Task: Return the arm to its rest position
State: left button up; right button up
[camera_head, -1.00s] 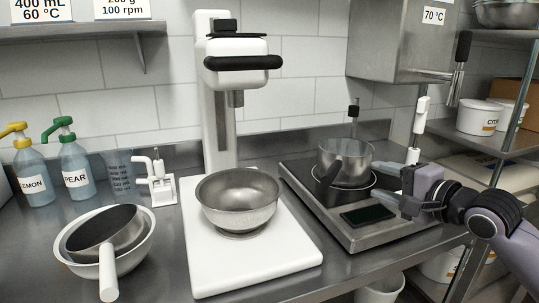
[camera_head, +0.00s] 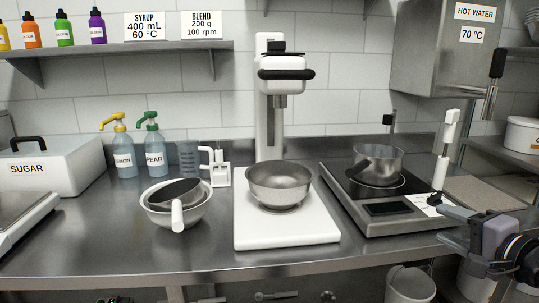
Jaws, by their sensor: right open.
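My right gripper (camera_head: 445,222) is in the lower right of the head view, in front of the hot plate's right corner. Its two grey fingers point left and are apart, with nothing seen between them. Its arm comes in from the right edge and is cut off there. The hot plate (camera_head: 372,224) carries a steel pot (camera_head: 380,158) with a dark handle. The gripper is apart from the pot, to its right and nearer the front. My left gripper is not in view.
A white mixer stand (camera_head: 285,236) holds a steel bowl (camera_head: 279,190). A white upright tool (camera_head: 447,140) rises behind the gripper. Below the counter's front edge is a white bin (camera_head: 409,285).

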jog(key=s+a+f+n+g+p, duration=0.1)
jog(key=a+f+n, duration=0.1)
jog(key=f, duration=0.4)
jog(key=s+a+f+n, duration=0.1)
jog(key=s+f+n, duration=0.1)
jog(key=f, duration=0.4)
jog(key=s+a+f+n+g+p, duration=0.1)
jog(key=a+f+n, duration=0.15)
jog(key=f, duration=0.35)
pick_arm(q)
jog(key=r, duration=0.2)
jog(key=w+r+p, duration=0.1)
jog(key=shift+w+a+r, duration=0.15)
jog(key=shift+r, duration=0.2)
pick_arm(e)
jog(key=s+a+f+n+g, duration=0.1)
jog(key=s+a+f+n, duration=0.4)
jog(key=s+f, duration=0.2)
jog(key=s+a+f+n+g+h, duration=0.1)
jog(key=s+a+f+n+g, duration=0.1)
jog(key=s+a+f+n, duration=0.3)
jog(key=s+f, duration=0.2)
jog(key=s, duration=0.2)
jog(key=shift+s+a+f, duration=0.15)
jog(key=shift+s+f, duration=0.1)
jog(key=shift+f, duration=0.05)
